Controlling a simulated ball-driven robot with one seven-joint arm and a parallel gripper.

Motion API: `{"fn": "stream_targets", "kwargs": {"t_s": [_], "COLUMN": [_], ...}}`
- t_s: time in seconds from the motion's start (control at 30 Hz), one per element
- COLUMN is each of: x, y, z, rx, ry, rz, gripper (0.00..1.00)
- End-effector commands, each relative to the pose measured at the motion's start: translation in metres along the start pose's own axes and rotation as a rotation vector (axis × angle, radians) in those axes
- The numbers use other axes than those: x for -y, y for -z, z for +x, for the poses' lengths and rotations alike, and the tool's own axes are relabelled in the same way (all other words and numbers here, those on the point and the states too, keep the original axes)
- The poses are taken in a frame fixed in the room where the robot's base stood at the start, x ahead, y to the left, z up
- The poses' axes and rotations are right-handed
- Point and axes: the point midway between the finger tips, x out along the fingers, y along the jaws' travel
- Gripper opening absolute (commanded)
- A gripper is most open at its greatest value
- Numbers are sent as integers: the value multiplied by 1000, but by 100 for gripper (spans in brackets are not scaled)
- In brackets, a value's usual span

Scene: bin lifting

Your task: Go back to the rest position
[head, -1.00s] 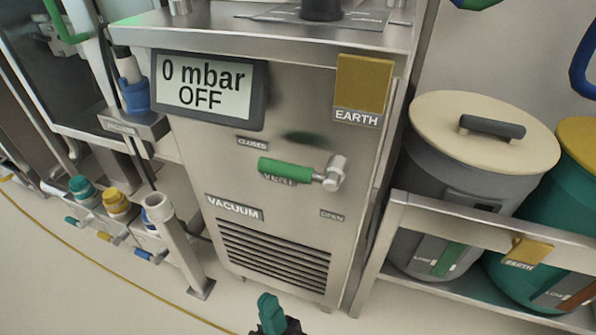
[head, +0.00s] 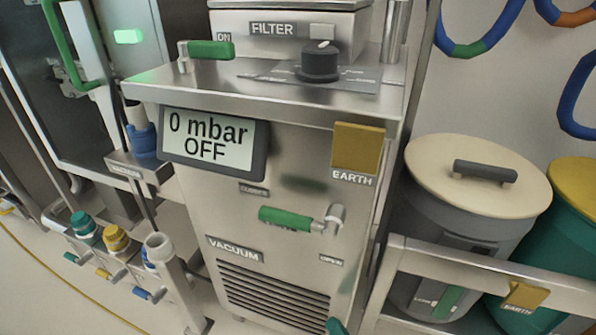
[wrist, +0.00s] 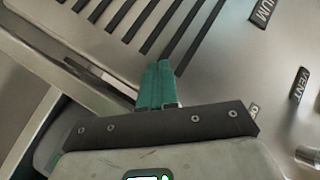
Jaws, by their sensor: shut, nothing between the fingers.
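My gripper (wrist: 156,85) shows in the wrist view with its two green fingers together and nothing between them. It is in front of the lower part of the steel vacuum cabinet, near the slatted grille (wrist: 150,20). In the head view only a green fingertip (head: 336,326) shows at the bottom edge, below the grille's right side. The green-handled vent lever (head: 286,218) lies roughly level on the cabinet front, apart from my gripper. The display (head: 211,140) reads 0 mbar OFF.
A grey bin (head: 440,225) with a cream lid stands in a steel rack (head: 450,262) to the right, beside a green bin (head: 570,215). Valves and a pipe (head: 170,270) stand low at the left. A black knob (head: 320,64) is on the cabinet top.

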Motion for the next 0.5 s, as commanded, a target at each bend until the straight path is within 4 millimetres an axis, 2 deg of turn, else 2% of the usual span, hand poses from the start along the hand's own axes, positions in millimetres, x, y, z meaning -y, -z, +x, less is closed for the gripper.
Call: {"fn": "stream_targets", "kwargs": {"t_s": [0.17,0.3,0.5], "x": [-52,-88,-121], "y": [8,11,11], "z": [-47,-98,-182], "rx": [158,324,587], "ry": [-256,-435,-626], "rz": [-174,-291,-405], "gripper": [0,0,0]}}
